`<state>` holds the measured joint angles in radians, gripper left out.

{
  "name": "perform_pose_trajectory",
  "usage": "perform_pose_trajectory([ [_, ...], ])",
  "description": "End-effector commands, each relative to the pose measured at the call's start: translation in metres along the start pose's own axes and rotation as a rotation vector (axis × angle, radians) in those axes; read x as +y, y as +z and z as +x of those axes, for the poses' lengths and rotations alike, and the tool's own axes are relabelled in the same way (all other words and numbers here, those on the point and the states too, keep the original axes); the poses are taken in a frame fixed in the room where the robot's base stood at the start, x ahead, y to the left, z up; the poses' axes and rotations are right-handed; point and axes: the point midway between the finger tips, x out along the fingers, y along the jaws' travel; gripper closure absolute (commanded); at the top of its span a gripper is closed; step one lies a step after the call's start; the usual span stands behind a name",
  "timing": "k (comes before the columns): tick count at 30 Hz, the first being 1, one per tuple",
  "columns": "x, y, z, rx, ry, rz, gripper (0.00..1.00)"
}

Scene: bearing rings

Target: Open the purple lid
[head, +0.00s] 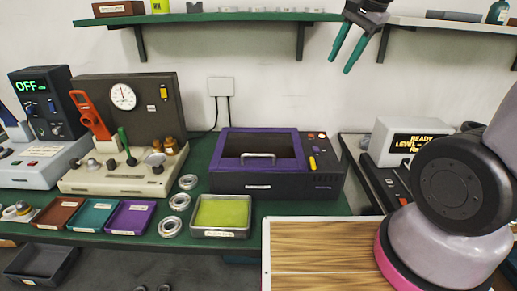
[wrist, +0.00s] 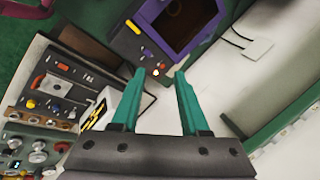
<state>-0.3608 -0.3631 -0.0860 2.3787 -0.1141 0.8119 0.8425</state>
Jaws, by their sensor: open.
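The purple lid (head: 233,143) is a purple frame with a dark window and a light handle (head: 258,156), on top of a dark box (head: 275,182) on the green bench. The lid looks shut. My gripper (head: 348,62) is high above and to the right of the box, in front of the shelf. Its two teal fingers are apart with nothing between them. In the wrist view my gripper (wrist: 161,75) shows open, with the purple lid (wrist: 205,33) beyond it at the top, partly cut off. The handle is not clear there.
Shelves (head: 220,17) run along the wall above the bench. Bearing rings (head: 180,202) and a tray of yellow-green liquid (head: 222,214) stand in front of the box. A gauge unit (head: 125,120) is at left, a display device (head: 410,142) at right.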

Motion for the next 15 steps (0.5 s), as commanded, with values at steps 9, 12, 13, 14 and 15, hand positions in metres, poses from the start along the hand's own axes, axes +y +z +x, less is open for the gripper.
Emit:
perform_pose_trajectory([
  [9,-0.055,0.068,0.117,0.003,0.186,0.401,0.55],
  [12,-0.063,0.095,0.152,0.041,0.225,0.511,0.55],
  [13,-0.064,0.102,0.161,0.052,0.233,0.539,0.55],
  [14,-0.065,0.110,0.169,0.064,0.240,0.566,0.55],
  [15,-0.067,0.118,0.179,0.078,0.246,0.597,0.55],
])
